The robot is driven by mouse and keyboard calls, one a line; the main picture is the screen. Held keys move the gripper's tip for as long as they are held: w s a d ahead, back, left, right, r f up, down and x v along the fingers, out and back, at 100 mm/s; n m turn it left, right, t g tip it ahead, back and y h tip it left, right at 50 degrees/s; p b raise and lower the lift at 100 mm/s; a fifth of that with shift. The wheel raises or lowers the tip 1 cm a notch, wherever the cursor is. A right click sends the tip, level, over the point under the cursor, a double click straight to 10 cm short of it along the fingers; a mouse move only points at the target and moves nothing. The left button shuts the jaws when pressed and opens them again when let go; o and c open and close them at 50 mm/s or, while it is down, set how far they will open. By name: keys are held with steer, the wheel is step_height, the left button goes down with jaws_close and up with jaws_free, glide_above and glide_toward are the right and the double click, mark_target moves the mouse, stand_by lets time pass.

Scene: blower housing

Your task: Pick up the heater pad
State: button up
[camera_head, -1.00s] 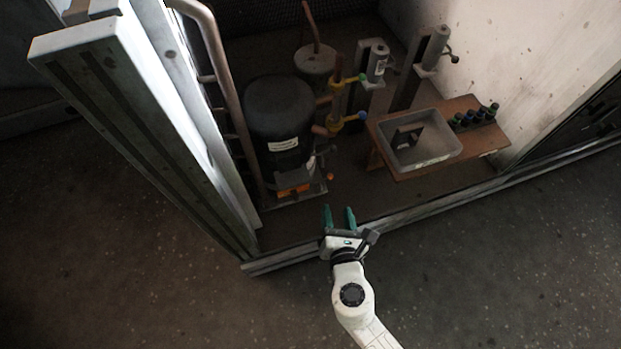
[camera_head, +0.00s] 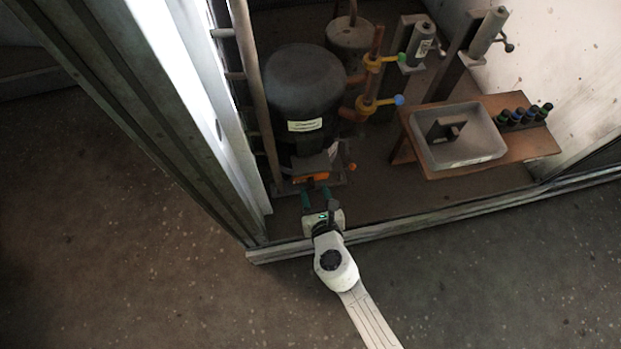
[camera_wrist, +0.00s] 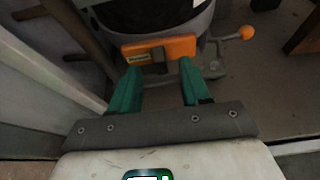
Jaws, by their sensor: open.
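The orange heater pad (camera_head: 312,177) sits low on the front of the black compressor (camera_head: 305,95), under a grey part that partly covers it. It also shows in the wrist view as an orange block (camera_wrist: 180,46) with a small label and a dark piece at its middle. My gripper (camera_head: 316,195) is open and empty, just in front of the pad. In the wrist view my two green fingers (camera_wrist: 159,75) point at the pad, one toward each side of it. A gap seems to remain between fingertips and pad.
An orange-tipped handle (camera_wrist: 247,32) sticks out right of the pad. A brown pipe (camera_head: 256,95) and the white-edged frame stand at left. A wooden bench (camera_head: 480,166) with a grey tray (camera_head: 468,155) stands at right. A low sill (camera_head: 400,229) runs below my gripper.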

mark_target(311, 182)
steer(key=shift+b+x, duration=0.35)
steer(key=shift+x, duration=1.1)
steer(key=shift+s, duration=0.1)
steer(key=shift+c, duration=0.3)
jaws_close()
